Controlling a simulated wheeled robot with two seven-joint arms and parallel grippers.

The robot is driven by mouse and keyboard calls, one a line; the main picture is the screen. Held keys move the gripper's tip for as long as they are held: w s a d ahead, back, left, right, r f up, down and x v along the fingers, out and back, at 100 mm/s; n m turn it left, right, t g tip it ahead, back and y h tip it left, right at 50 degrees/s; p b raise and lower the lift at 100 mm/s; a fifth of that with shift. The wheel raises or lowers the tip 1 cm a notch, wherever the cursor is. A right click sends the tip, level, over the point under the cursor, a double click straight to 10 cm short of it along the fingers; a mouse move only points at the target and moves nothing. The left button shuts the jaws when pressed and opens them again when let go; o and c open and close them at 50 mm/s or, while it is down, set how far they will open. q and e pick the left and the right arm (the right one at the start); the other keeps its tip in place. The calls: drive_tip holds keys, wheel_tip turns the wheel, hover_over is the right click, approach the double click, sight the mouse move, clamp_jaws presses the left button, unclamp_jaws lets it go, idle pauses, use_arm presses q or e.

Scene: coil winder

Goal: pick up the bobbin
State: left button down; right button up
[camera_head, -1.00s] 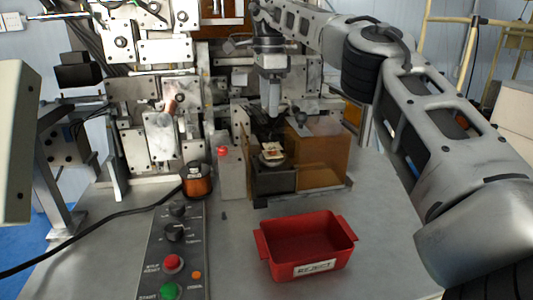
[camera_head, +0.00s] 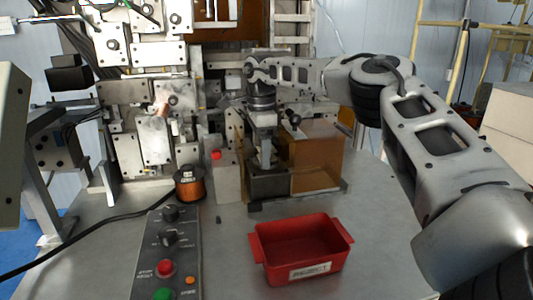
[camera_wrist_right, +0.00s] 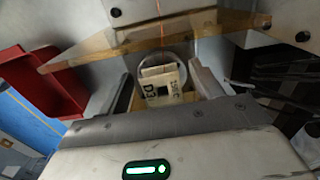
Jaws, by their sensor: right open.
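The bobbin (camera_wrist_right: 162,84), a small cream piece marked "D3", sits on a round seat (camera_wrist_right: 178,65) in the right wrist view. In the head view my right gripper hides it. My right gripper (camera_head: 265,164) points down over the dark block (camera_head: 270,185) that carries the seat. In the right wrist view its two open fingers (camera_wrist_right: 164,92) stand on either side of the bobbin, with gaps that look clear. Whether the fingertips are level with it is hard to tell. My left gripper is not in view.
An amber see-through guard (camera_head: 318,155) stands right beside the block. A red bin (camera_head: 303,252) is in front. A copper wire spool (camera_head: 189,187) and a control panel (camera_head: 170,240) are to the left. Machine plates rise behind. The table's right side is clear.

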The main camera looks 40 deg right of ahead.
drive_tip(key=c, duration=1)
drive_tip(key=shift+r, duration=0.15)
drive_tip(key=shift+c, duration=0.2)
drive_tip(key=shift+r, duration=0.65)
use_arm(q)
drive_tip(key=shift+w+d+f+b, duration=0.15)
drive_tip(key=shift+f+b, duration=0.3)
drive_tip(key=shift+b, duration=0.75)
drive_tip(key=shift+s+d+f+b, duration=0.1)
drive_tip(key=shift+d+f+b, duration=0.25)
drive_tip(key=shift+b, duration=0.85)
use_arm(e)
drive_tip(key=s+a+r, duration=0.9)
drive_tip(key=s+r, duration=0.1)
drive_tip(key=r, duration=0.1)
drive_tip(key=shift+s+r, duration=0.25)
drive_tip(key=shift+s, duration=0.1)
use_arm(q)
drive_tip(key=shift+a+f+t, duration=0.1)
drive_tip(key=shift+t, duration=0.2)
use_arm(e)
drive_tip(key=shift+a, duration=0.1)
